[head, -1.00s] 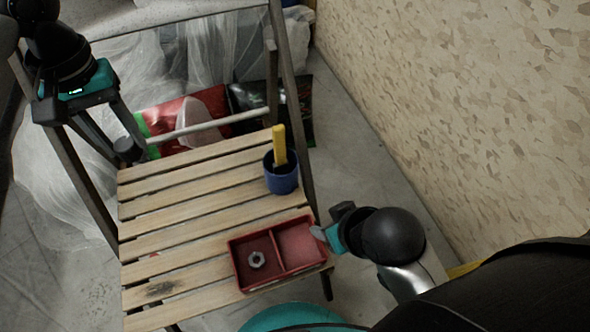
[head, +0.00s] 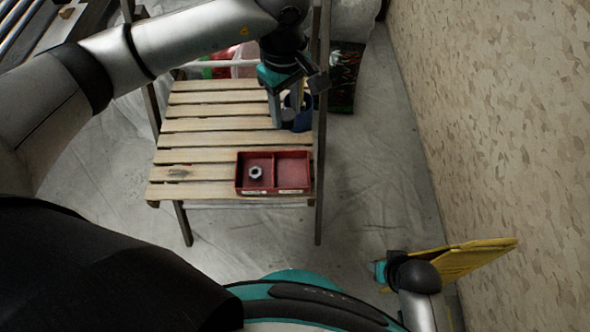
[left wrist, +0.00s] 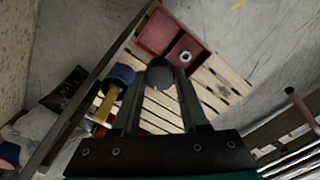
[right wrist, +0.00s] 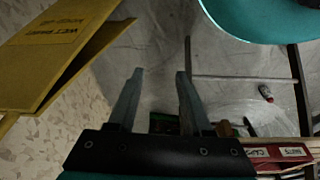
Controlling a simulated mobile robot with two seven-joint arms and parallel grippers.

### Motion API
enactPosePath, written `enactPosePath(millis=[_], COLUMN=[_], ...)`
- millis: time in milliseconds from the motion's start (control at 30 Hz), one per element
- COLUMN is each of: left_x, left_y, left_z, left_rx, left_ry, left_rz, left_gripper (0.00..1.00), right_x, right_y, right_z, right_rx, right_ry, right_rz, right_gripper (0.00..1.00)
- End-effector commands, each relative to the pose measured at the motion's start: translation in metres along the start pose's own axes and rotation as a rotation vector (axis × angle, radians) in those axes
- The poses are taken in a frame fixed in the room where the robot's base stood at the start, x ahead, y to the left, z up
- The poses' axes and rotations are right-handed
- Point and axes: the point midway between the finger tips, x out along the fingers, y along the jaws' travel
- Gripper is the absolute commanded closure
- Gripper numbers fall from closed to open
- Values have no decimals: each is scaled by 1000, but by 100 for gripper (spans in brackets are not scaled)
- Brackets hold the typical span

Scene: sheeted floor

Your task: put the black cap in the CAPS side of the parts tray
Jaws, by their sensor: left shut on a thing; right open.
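My left gripper (head: 283,122) is shut on the black cap (left wrist: 160,78), a dark round piece between its fingertips in the left wrist view. It is over the slatted table by the blue cup, behind the tray in the head view. The red parts tray (head: 274,156) has two compartments. The left one holds a metal nut (head: 255,173); the right one (head: 292,170) is empty. Labels on its front show in the right wrist view, one seeming to read CAPS (right wrist: 262,153). My right gripper (right wrist: 158,78) is open and empty, away from the table.
The blue cup (left wrist: 122,73) holds a yellow-handled thing and is partly hidden by my left gripper in the head view. A ladder-like upright (head: 320,170) runs along the table's right side. A yellow folded sign (head: 470,258) stands by the right wall.

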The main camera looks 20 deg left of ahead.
Motion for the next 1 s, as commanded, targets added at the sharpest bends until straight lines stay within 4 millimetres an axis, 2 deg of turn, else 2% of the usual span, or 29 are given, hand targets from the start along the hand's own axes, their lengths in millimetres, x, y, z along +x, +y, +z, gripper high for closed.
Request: enactPosePath(millis=[200,367,700,1000], left_x=[10,28,94,144], left_y=[-2,-3,-3,-3], left_z=[8,9,9,9], left_rx=[-159,-185,-183,-182], left_ry=[-3,-2,-4,-3], left_rz=[-1,-3,-4,-2], left_gripper=[100,100,100,100], right_x=[11,8,-27,-66], right_y=[0,1,2,4], right_z=[16,10,-23,-43], right_rx=[-1,0,4,7], right_ry=[-37,-27,43,105], right_rz=[1,1,5,9], right_gripper=[50,50,50,50])
